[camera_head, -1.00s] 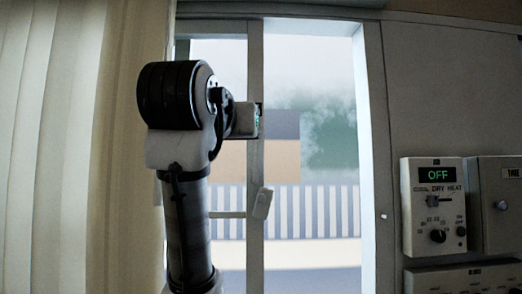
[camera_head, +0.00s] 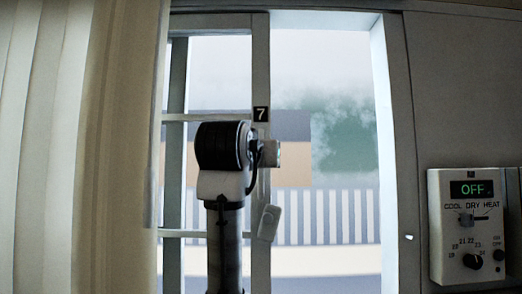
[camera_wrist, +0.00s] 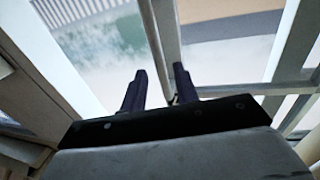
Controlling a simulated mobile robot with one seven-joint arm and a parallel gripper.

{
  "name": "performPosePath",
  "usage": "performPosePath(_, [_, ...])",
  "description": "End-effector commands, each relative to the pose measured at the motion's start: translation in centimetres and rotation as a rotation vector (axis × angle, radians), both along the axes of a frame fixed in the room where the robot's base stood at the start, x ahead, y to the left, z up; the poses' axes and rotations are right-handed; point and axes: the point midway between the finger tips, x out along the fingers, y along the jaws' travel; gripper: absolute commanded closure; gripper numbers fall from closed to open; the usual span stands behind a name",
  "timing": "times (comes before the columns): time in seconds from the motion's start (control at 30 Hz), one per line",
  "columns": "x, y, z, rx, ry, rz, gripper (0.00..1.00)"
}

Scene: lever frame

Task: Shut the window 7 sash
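The window 7 sash (camera_head: 261,180) is a pale upright frame with a black "7" label (camera_head: 261,114) on its stile. To its right is a wide gap up to the right jamb (camera_head: 391,150), so the window stands open. A small white handle-like piece (camera_head: 269,222) hangs on the stile. My gripper (camera_wrist: 160,82) shows in the wrist view with its two dark fingers apart. A pale bar (camera_wrist: 157,40) of the window runs down between them, with a thin piece at its lower end. I cannot tell whether the fingers touch it. In the head view my arm hides the fingertips.
A pale curtain (camera_head: 60,150) hangs at the left, close to my arm. A control panel (camera_head: 466,226) reading "OFF" is on the wall at the right. A fence and greenery show outside through the window.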

Motion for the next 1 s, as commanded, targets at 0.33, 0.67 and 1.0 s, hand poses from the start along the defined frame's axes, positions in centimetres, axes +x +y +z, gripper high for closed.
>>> performPosePath(0.33, [4.2, -0.8, 0.1, -0.001, 0.001, 0.001, 0.70])
performPosePath(0.67, [4.4, -0.8, 0.0, -0.001, -0.001, 0.001, 0.71])
performPosePath(1.0, [4.4, -0.8, 0.0, -0.001, 0.000, 0.001, 1.00])
